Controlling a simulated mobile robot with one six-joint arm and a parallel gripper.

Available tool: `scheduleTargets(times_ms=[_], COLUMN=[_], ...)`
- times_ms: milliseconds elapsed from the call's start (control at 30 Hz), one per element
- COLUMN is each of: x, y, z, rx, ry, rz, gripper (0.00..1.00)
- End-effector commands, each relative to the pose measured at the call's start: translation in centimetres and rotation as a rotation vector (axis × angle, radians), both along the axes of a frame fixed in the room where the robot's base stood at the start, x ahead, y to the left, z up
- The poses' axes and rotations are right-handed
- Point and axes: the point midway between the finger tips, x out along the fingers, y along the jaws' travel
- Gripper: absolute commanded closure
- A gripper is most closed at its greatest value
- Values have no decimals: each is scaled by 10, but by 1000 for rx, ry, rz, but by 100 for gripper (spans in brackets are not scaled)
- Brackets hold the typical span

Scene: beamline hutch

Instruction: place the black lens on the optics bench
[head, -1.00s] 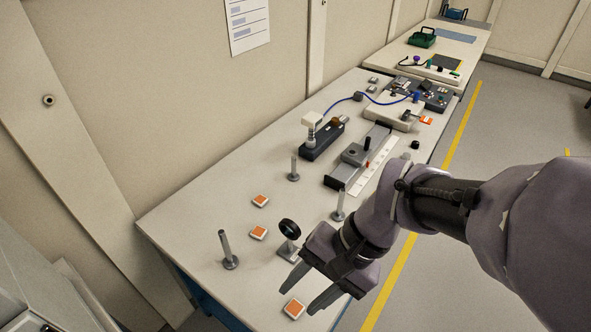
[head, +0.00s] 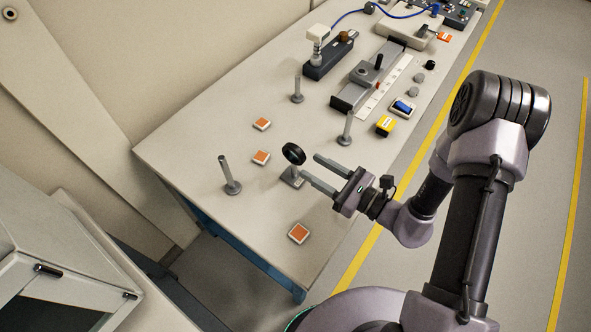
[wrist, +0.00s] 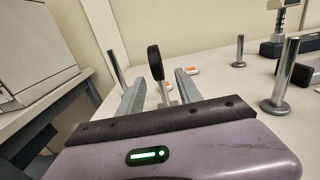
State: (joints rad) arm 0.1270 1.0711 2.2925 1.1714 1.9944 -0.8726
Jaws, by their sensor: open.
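The black lens (head: 293,153) is a dark ring held upright on a short post with a grey square base (head: 291,178). It stands on the near part of the light-topped optics bench (head: 205,137). My gripper (head: 312,170) is open, its two fingers pointing left toward the lens from the right. In the head view, the fingertips are close to the lens post. In the wrist view, the lens (wrist: 155,62) rises ahead, between the lines of the two open fingers (wrist: 160,88). I cannot tell whether a finger touches the post.
Metal posts stand near the lens: one at left (head: 230,177), one behind (head: 297,89), one at right (head: 346,128). Orange-topped square pads (head: 299,233) lie on the bench. A rail stage (head: 367,77) and a yellow box (head: 385,125) are farther back. A cabinet (head: 50,260) stands left.

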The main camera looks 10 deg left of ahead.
Motion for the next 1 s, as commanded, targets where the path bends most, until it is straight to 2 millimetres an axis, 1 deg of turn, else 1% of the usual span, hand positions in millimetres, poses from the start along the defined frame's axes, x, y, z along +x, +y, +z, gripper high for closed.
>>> scheduleTargets(times_ms=[33,167,300,400,500,667,700,867,900,1000], x=[2,7,14,20,23,23,23,23,23,23], y=[7,19,46,60,65,65,65,64,64,64], z=[-1,0,4,6,7,7,7,7,7,7], rx=[-1,-1,-1,0,0,0,0,0,0,0], ry=[-2,-2,-4,-2,-1,0,0,0,0,0], rz=[3,3,6,3,0,0,0,0,0,0], gripper=[58,58,58,58,58,58,66,97,100,100])
